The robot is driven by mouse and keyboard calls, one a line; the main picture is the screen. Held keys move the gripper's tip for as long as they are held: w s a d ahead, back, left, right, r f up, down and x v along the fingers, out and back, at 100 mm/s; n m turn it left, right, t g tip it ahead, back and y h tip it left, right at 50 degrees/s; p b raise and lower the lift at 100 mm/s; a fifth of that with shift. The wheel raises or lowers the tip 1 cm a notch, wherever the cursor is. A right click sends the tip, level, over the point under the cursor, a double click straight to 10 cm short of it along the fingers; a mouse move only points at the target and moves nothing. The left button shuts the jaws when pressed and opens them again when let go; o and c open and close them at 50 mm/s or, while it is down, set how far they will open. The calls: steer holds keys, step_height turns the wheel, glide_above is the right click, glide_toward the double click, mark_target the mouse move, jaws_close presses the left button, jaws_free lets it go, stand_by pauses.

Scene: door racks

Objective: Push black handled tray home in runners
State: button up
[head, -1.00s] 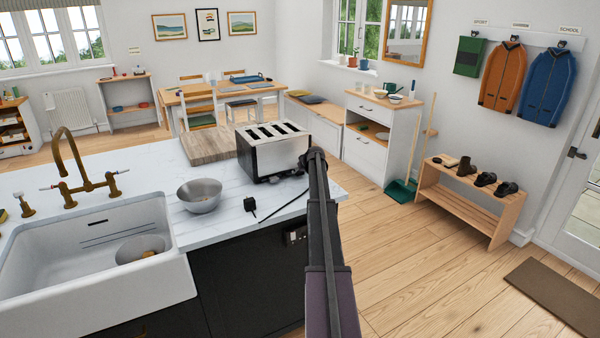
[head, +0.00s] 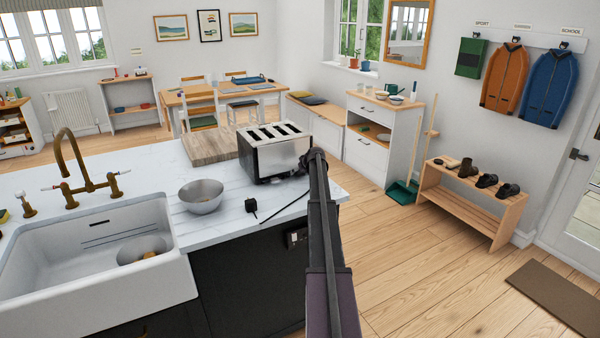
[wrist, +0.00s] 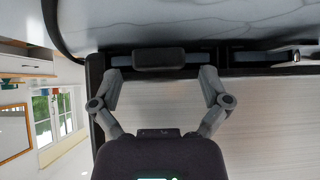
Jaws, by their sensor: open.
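The silver and black toaster (head: 275,153) stands on the marble worktop, and its metal side (wrist: 235,120) fills much of the wrist view. Low on that side, by the worktop, the black handle (wrist: 158,60) sits in front of a thin blue-grey strip of the tray (wrist: 116,61). I cannot tell how far the tray stands out. My gripper (wrist: 161,78) is open and empty, its two fingers apart near the two ends of the handle. In the head view my gripper (head: 312,155) is at the toaster's right end, mostly hidden by my arm.
A metallic part (wrist: 284,57) shows along the toaster's base. The toaster's cable and plug (head: 251,205) lie on the worktop (head: 232,223) in front. A metal bowl (head: 201,196) and a wooden board (head: 210,148) are to the left.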

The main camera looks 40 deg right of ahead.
steer(key=shift+s, duration=0.1)
steer(key=shift+s+a, duration=0.65)
steer(key=shift+s, duration=1.55)
steer(key=shift+s+a, duration=0.6)
steer(key=shift+s, duration=1.6)
steer(key=shift+s+a, duration=0.65)
steer(key=shift+s, duration=1.55)
steer(key=shift+w+a, duration=0.1)
